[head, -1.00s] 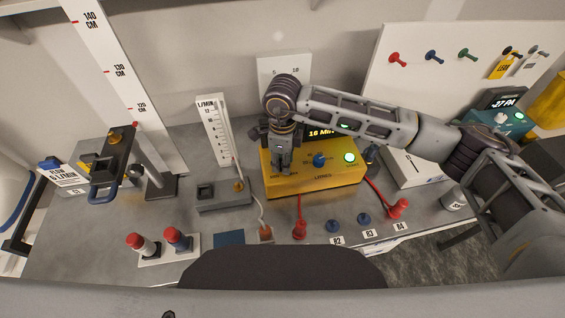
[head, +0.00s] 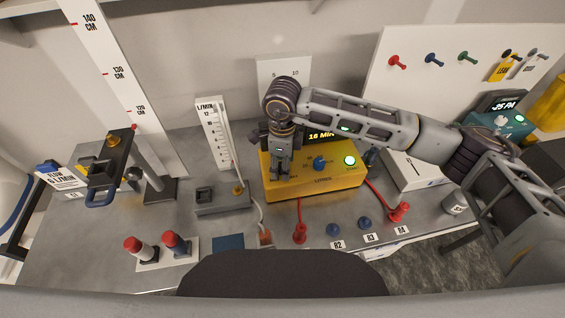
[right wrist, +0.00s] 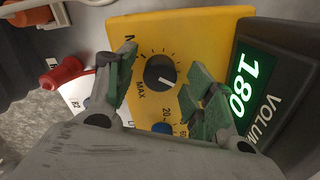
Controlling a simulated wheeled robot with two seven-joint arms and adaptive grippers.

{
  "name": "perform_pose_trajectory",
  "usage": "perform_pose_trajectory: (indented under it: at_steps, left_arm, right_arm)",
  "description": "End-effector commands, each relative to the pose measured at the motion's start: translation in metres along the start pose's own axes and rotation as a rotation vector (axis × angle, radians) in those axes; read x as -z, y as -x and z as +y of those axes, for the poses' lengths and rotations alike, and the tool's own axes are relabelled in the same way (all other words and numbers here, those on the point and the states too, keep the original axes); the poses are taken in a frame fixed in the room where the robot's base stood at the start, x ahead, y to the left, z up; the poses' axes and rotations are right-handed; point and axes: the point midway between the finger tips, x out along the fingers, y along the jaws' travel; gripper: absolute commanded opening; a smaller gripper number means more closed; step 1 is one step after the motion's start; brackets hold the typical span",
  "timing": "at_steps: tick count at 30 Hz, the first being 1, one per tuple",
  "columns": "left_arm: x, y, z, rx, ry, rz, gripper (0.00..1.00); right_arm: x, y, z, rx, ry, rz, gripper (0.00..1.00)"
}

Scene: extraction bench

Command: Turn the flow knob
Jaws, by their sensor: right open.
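The yellow box (head: 335,181) stands mid-bench with a blue knob (head: 320,162) and a lit green button (head: 350,160) on its front. In the right wrist view, a black dial knob (right wrist: 160,71) with a white pointer line sits on the yellow panel, with MAX printed beside it. In the head view this knob is hidden behind my right gripper (head: 279,174), which points down at the box's left part. The gripper is open, its green-padded fingers (right wrist: 159,80) on either side of the black knob. I cannot tell whether they touch it. My left gripper is out of view.
A flowmeter with a scale (head: 213,133) and brass knob (head: 238,190) stands left of the box. A dark display (right wrist: 265,85) reading 180 is beside the yellow panel. Red plugs (head: 300,233) and cables lie in front. A pegboard (head: 450,85) is behind right.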

Motion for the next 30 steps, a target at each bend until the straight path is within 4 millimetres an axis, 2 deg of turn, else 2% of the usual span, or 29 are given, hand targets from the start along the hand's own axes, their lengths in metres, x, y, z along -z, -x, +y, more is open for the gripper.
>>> perform_pose_trajectory:
  at_steps: [5,11,30]
  left_arm:
    - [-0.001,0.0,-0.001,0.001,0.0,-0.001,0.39]
    - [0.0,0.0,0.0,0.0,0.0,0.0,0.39]
    - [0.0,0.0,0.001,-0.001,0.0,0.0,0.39]
  right_arm:
    - [0.0,0.004,0.0,0.001,0.0,-0.001,0.53]
    - [0.0,0.02,0.0,0.001,0.0,-0.001,0.53]
    - [-0.001,0.107,-0.001,0.001,0.0,-0.001,0.53]
